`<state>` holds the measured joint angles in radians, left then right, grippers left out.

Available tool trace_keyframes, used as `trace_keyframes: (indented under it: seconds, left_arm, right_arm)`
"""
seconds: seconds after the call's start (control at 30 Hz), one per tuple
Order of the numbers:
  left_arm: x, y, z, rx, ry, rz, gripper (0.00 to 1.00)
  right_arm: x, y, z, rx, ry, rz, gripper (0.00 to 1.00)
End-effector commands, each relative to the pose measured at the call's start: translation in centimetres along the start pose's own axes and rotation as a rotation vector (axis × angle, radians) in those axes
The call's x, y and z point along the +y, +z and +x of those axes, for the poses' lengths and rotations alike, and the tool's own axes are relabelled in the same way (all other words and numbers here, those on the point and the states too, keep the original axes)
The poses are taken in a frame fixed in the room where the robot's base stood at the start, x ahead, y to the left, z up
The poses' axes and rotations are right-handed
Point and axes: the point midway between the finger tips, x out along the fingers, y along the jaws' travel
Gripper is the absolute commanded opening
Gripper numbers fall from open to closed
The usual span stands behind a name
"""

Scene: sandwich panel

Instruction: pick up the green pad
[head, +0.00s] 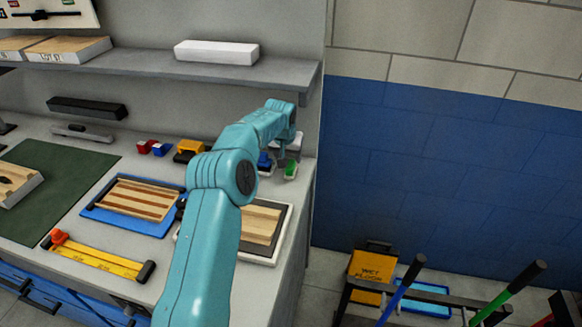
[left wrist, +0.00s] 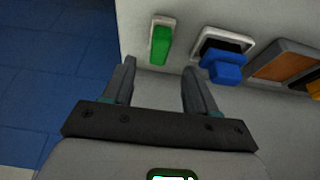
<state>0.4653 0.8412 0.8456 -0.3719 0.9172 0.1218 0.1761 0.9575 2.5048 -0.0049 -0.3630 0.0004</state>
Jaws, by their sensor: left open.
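The green pad (head: 291,171) lies at the right end of the grey worktop, near the edge by the blue wall. In the left wrist view the green pad (left wrist: 161,45) sits on a pale holder, ahead of the fingertips and between their lines. My left gripper (left wrist: 158,70) is open, with nothing between its fingers and a gap before the pad. In the head view my left gripper (head: 285,150) reaches over this end of the worktop, partly hidden by its own arm. My right gripper is not in view.
A blue block (left wrist: 226,68) in a pale-rimmed holder sits just right of the pad; an orange-brown item (left wrist: 285,65) lies beyond it. A shelf (head: 190,72) with a white box (head: 216,52) overhangs the worktop's back. A wooden panel tray (head: 285,222) lies nearer.

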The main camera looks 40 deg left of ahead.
Motion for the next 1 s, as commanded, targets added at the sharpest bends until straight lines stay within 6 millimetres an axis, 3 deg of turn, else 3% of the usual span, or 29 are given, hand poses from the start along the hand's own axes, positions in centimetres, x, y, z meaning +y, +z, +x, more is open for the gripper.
trace_keyframes:
  seconds: [0.23,0.5,0.8,1.0]
  left_arm:
    - [0.1,-0.1,2.1,-0.001,0.0,-0.001,0.57]
    - [0.1,-0.1,6.1,0.001,0.0,-0.001,0.57]
    - [0.1,-0.1,6.7,0.002,0.0,-0.001,0.57]
    - [0.1,-0.1,6.7,0.001,0.0,-0.001,0.01]
  right_arm:
    - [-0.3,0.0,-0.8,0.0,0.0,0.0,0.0]
    - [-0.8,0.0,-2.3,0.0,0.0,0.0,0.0]
    - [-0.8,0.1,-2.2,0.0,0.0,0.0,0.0]
    - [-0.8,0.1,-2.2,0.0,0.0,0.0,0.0]
